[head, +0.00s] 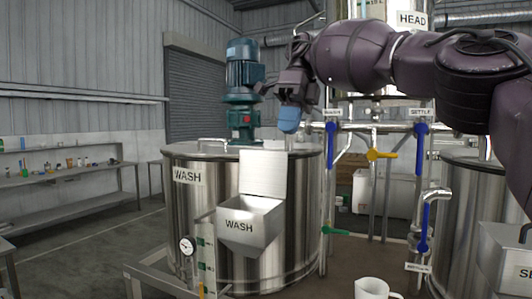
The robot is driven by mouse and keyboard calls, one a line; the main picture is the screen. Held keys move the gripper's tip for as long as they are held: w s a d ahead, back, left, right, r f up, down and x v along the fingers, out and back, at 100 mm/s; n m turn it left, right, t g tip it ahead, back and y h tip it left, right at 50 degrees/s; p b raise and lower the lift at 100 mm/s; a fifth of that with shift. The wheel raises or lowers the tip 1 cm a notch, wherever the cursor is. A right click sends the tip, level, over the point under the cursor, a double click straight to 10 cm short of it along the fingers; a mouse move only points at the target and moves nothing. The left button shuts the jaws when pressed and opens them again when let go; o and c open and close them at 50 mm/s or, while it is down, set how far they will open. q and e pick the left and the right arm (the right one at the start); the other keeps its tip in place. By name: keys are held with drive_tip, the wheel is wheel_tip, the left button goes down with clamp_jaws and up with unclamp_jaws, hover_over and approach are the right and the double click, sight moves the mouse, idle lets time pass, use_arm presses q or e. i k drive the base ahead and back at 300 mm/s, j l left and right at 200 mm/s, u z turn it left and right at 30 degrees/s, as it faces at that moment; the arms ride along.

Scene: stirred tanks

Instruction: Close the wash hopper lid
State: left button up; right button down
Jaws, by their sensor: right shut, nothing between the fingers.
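The steel wash hopper (240,229) is fixed to the front of the wash tank (189,215) and bears a WASH label. Its lid (262,172) is a flat pale metal plate. The lid stands upright at the back of the hopper, so the hopper is open at the top. My right gripper (289,122) has blue fingertips and points down. It is shut and empty, above and slightly right of the lid's top edge, and looks apart from it. My left gripper is not in view.
A teal motor (243,88) stands on the wash tank top, left of my right gripper. Pipes with blue-handled valves (420,148) and a yellow handle (381,154) stand to the right. A white jug (373,289) is at the bottom. Space in front of the hopper looks clear.

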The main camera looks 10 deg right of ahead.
sight(264, 174)
drive_tip(key=i, duration=0.85)
